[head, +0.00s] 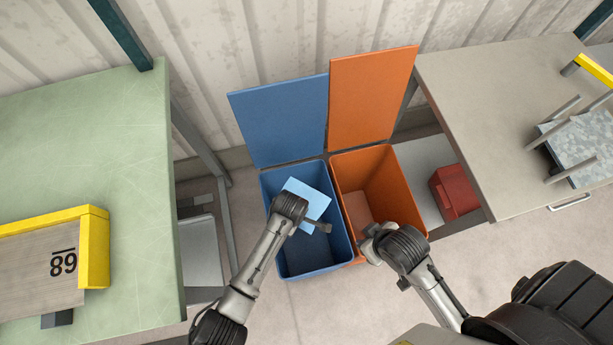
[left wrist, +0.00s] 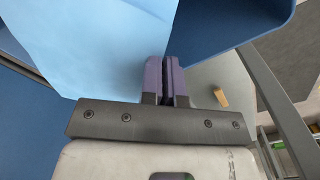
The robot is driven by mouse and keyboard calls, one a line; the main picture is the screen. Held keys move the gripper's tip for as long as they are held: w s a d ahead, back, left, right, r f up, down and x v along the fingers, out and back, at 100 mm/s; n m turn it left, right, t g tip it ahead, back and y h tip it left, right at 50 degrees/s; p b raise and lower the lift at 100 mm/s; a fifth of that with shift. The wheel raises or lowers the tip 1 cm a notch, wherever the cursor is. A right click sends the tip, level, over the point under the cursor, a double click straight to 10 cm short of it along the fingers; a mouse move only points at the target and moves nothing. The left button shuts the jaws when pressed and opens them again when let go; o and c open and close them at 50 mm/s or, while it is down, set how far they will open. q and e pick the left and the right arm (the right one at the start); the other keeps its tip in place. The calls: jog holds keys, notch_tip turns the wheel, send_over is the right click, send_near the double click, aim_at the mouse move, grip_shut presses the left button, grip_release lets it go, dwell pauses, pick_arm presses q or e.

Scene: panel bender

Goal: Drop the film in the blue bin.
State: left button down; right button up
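The film (head: 311,196) is a light blue sheet at the mouth of the blue bin (head: 315,264), whose lid (head: 280,118) stands open. In the left wrist view the film (left wrist: 85,45) fills the upper left, and its edge meets the closed purple fingers. My left gripper (head: 323,228) is over the blue bin, its fingers (left wrist: 165,80) shut on the film's edge. Part of the film is hidden behind my left wrist in the head view. My right gripper (head: 371,244) is over the orange bin's front edge; its fingers are too small to read.
The orange bin (head: 400,185) stands directly right of the blue bin, lid open. A green table (head: 90,140) is on the left with a yellow-edged box marked 89 (head: 40,262). A grey table (head: 490,100) is on the right, with a red box (head: 455,192) below. The corrugated wall (head: 290,40) is behind.

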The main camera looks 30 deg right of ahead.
pick_arm(q)
jog(key=c, duration=1.3)
grip_release()
jog(key=shift+o, duration=0.2)
jog(key=shift+r, duration=0.1)
notch_tip(320, 180, up, 14)
jog(key=p, duration=0.5)
